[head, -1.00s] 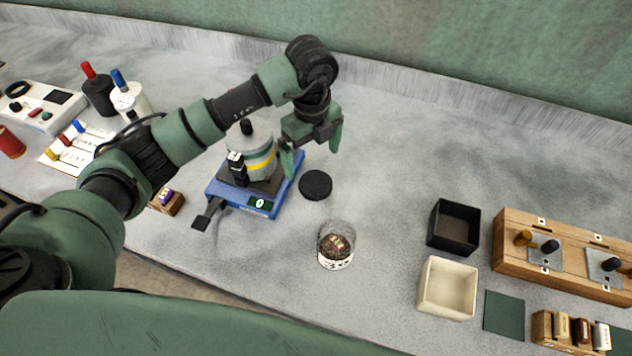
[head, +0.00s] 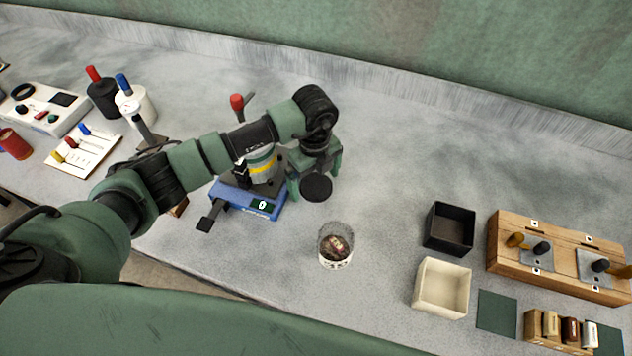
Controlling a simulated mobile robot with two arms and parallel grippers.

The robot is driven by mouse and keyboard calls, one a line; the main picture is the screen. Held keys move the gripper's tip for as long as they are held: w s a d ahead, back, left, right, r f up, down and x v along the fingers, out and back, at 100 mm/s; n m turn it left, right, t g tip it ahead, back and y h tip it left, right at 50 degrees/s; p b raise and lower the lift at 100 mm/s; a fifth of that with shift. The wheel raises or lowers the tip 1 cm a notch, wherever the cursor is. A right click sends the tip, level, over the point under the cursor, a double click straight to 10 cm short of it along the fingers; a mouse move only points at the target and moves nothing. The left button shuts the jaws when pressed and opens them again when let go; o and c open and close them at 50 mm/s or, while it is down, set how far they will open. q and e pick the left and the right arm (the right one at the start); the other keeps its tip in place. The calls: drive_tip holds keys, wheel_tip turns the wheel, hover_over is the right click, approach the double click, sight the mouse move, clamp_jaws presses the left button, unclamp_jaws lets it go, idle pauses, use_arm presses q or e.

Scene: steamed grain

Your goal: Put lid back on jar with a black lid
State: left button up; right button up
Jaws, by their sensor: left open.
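The black round lid (head: 316,188) lies flat on the grey counter, right of the blue scale. The clear glass jar (head: 336,246) stands open below it in the picture, with brown contents and a white patterned band low on its side. My left gripper (head: 315,184) is open, pointing down over the lid, with one finger on either side of it. I cannot tell whether the fingers touch the lid. My right gripper is not in view.
A blue scale (head: 232,199) carries a grey pot with a yellow band (head: 262,165), partly behind my arm. A black box (head: 451,228), a cream box (head: 442,288) and a wooden rack (head: 500,250) stand right. The counter around the jar is clear.

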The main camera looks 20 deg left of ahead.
sight(315, 183)
use_arm(q)
drive_tip(key=shift+f, duration=0.1)
drive_tip(key=shift+c, duration=0.3)
drive_tip(key=c, duration=1.5)
drive_tip(key=shift+r+b, duration=1.6)
drive_tip(key=shift+r, duration=8.45)
